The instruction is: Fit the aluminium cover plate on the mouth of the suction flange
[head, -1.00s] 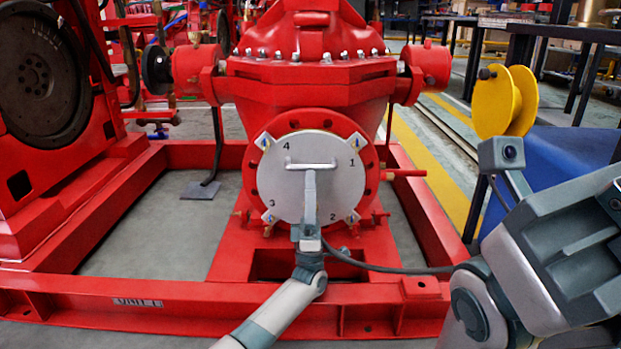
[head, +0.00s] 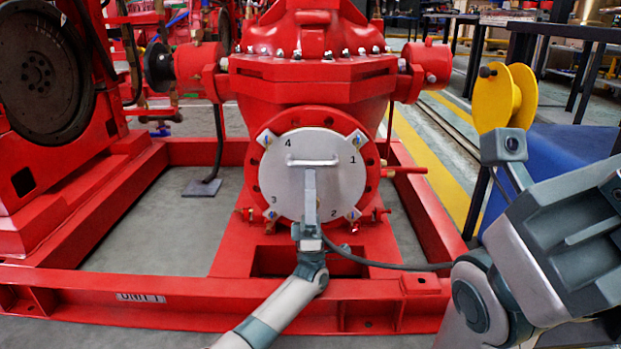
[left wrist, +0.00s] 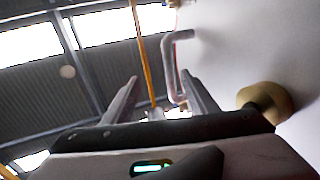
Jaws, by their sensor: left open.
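The round silver aluminium cover plate (head: 289,186), marked 1 to 4, lies in front of the red suction flange (head: 256,149) and covers its mouth. It appears flat against the flange; any gap behind it is hidden. Fasteners with blue tips show at its corner tabs. A bar handle (head: 312,163) crosses its upper half and also shows in the left wrist view (left wrist: 177,66). My left gripper (head: 309,172) is open just below and in front of the handle. In the left wrist view its fingers (left wrist: 160,87) stand apart, with the handle beyond them. My right gripper's fingers are not visible.
The red base frame (head: 220,299) runs in front of the pump and around it. A black cable (head: 390,267) crosses beside my left wrist. A yellow spool (head: 497,101) stands by a blue surface (head: 560,160) at right. A brass-coloured round piece (left wrist: 265,101) is near my left gripper.

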